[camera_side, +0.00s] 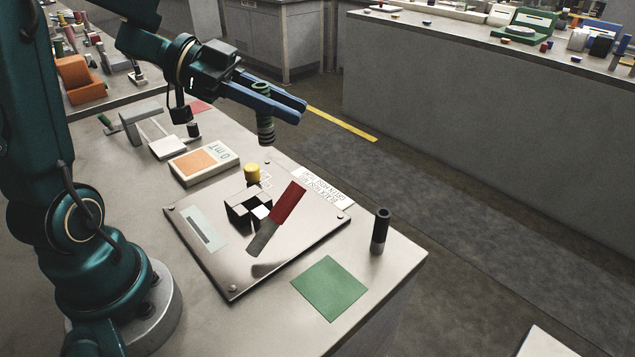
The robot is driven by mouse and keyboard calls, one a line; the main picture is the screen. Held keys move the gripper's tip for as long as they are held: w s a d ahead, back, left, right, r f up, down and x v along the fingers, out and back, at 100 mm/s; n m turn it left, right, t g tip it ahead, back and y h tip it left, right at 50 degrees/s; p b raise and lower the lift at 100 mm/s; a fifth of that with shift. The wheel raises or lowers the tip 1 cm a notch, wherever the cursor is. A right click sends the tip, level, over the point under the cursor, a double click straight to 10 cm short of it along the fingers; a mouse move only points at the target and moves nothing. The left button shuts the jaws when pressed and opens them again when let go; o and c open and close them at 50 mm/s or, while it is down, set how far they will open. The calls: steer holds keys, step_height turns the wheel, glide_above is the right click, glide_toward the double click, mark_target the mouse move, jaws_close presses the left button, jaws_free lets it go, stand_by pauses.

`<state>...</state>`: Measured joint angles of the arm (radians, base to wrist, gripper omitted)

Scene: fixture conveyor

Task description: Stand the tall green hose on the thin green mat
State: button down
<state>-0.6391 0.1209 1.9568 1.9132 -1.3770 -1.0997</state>
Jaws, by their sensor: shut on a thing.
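The green hose (265,130) is a short ribbed upright cylinder, green above and darker below. My gripper (283,103), with blue fingers, is shut on its upper part and holds it in the air past the far side of the steel plate. The thin green mat (330,288) lies flat and bare on the near right part of the table, well away from the hose.
A dark upright cylinder (380,232) stands right of the mat, near the table edge. An orange-faced box (204,162) lies behind.

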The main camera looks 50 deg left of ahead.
step_height(320, 180, up, 3)
steer(key=n+t+y, duration=0.2)
steer(key=n+t, duration=0.1)
steer(key=m+g, duration=2.1)
steer(key=g, duration=0.1)
glide_above(325, 302)
steer(key=shift+y, duration=0.4)
step_height(325, 302, down, 17)
steer(key=shift+f, duration=0.15)
steer(key=shift+f, duration=0.1)
steer(key=shift+f, duration=1.05)
